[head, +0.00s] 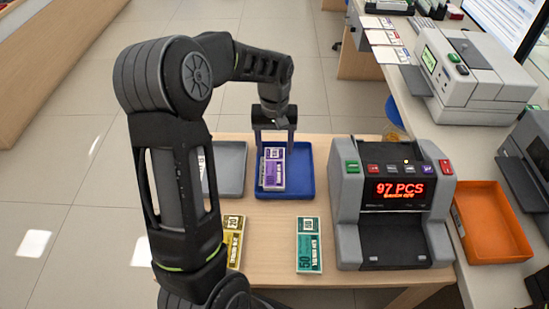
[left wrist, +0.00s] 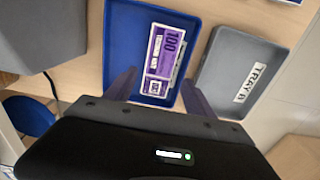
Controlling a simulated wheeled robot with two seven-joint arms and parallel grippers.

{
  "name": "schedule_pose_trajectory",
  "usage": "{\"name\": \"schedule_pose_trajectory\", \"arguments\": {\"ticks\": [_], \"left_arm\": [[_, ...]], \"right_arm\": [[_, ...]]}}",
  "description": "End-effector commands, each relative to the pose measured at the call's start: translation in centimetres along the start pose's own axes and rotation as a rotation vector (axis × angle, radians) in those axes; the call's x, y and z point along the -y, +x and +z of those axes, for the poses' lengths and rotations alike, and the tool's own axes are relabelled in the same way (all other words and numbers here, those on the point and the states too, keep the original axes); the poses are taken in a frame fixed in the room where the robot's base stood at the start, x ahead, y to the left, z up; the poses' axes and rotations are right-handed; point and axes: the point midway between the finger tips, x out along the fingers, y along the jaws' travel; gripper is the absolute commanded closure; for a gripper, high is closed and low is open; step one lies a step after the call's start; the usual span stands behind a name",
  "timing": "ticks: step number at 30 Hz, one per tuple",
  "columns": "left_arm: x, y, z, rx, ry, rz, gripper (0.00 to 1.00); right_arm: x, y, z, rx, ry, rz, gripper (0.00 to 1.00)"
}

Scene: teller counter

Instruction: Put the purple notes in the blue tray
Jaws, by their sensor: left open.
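The purple notes (head: 273,170) lie in the blue tray (head: 301,182), towards its left side in the head view. In the left wrist view the purple notes (left wrist: 165,58) lie flat inside the blue tray (left wrist: 119,40), with "100" printed on them. My left gripper (head: 274,150) is above the blue tray, with its fingers pointing down on either side of the notes. In the left wrist view its two fingers (left wrist: 155,90) stand wide apart and touch nothing I can make out. My right gripper is not in view.
A grey tray (head: 229,165) is left of the blue tray, partly behind my arm. Yellow notes (head: 235,240) and green notes (head: 309,245) lie in front. A counting machine (head: 392,205) reading "97 PCS" stands right, beside an orange tray (head: 490,222).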

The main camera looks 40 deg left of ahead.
Motion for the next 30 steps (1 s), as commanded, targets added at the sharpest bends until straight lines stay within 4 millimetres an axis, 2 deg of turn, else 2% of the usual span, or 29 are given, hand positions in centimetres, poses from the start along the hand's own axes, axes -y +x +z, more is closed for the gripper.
{"name": "schedule_pose_trajectory", "arguments": {"ticks": [3,9,30], "left_arm": [[-0.1,-2.2,-0.1,-0.003,0.0,0.002,0.37],[0.0,-4.0,0.0,0.0,-0.001,0.0,0.37],[0.0,-4.3,0.0,0.001,0.0,0.0,0.37]], "right_arm": [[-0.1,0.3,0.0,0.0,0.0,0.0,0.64],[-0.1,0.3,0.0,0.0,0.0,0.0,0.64],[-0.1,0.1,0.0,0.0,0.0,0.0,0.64]]}}
